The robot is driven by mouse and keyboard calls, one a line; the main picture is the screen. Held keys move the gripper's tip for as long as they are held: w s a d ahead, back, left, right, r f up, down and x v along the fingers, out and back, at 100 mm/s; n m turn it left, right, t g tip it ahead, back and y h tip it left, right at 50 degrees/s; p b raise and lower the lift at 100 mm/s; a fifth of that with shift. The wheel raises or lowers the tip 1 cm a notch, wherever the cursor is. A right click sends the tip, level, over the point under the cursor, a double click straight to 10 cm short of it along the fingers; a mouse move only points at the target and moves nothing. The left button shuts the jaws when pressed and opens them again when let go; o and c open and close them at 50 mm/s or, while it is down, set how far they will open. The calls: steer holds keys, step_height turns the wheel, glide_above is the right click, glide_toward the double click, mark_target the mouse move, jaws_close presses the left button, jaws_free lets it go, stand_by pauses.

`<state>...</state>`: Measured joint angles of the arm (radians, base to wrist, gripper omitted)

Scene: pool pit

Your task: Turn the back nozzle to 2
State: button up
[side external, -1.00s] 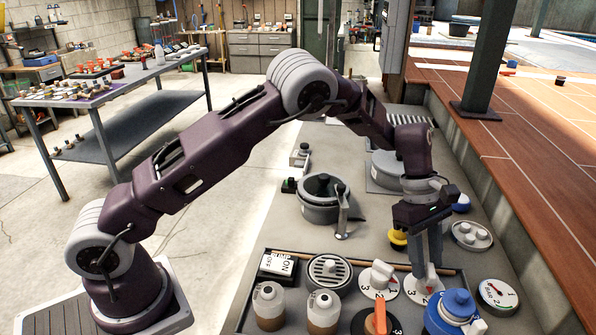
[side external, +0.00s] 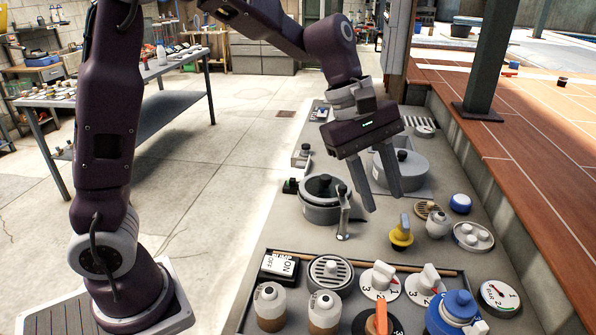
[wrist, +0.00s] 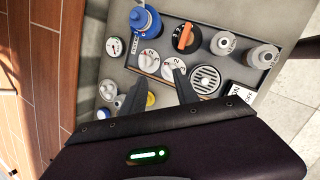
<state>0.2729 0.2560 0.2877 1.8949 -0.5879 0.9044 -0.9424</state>
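Two white round dials with white knobs and the numbers 1, 2, 3 sit side by side in the tray: a left one (side external: 372,289) and a right one (side external: 417,290). Both also show in the wrist view, one here (wrist: 149,60) and one nearer a finger (wrist: 168,70). I cannot tell which is the back nozzle, or exactly which number each knob points to. My gripper (side external: 383,203) is raised above the counter, behind the dials and apart from them. Its two fingers are spread with nothing between them. The fingers also show in the wrist view (wrist: 161,73).
A dial with an orange handle (side external: 379,318), a blue-topped canister (side external: 456,306), a gauge (side external: 497,296) and two bottles (side external: 324,308) crowd around the dials. A yellow valve (side external: 401,236) and grey pots (side external: 322,203) stand behind. A stick (side external: 340,261) lies along the tray's back edge.

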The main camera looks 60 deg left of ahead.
steer(key=s+a+r+m, duration=0.2)
steer(key=s+m, duration=0.1)
steer(key=s, duration=0.3)
steer(key=s+a+r+m+t+y, duration=0.1)
steer(key=s+a+r+m, duration=0.1)
steer(key=s, duration=0.4)
steer(key=r+m, duration=0.1)
steer(key=m, duration=0.1)
steer(key=shift+s+a+m, duration=0.3)
